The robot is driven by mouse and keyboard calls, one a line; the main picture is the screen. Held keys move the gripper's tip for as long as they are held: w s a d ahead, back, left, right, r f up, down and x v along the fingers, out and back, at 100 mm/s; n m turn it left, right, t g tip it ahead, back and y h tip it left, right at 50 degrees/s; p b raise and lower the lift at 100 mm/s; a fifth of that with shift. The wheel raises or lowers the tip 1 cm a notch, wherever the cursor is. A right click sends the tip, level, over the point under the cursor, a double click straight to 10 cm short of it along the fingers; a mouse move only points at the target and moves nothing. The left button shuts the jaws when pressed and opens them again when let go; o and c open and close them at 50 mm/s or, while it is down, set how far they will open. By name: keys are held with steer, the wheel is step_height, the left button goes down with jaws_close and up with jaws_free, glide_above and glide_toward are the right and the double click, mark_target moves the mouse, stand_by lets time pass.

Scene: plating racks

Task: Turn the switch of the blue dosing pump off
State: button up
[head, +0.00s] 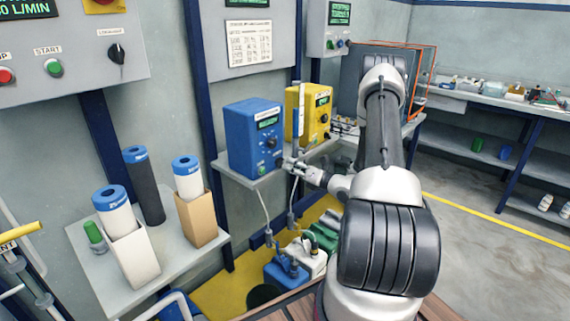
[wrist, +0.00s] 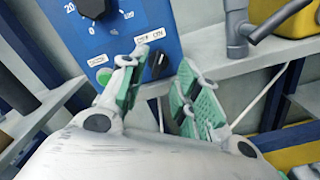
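The blue dosing pump (head: 241,145) stands on a grey wall shelf, with a lit green display and a dial on its front. In the wrist view its blue front panel (wrist: 125,22) fills the upper middle. A small black switch (wrist: 158,64) sits low on the panel, below the OFF and ON labels; it looks tilted towards ON, and its lower part is hard to make out. My gripper (head: 289,164) is at the lower front of the pump. In the wrist view my gripper (wrist: 157,78) is open, its green-padded fingers either side of the switch, with no clear contact.
A yellow pump (head: 315,115) stands right of the blue one. A grey pipe fitting (wrist: 240,28) is close on the right. A black dial (wrist: 97,7) and green button (wrist: 104,75) are on the blue panel. Canisters (head: 285,275) stand below the shelf.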

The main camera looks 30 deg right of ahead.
mark_target(280, 162)
steer(key=shift+x, duration=2.3)
jaws_close()
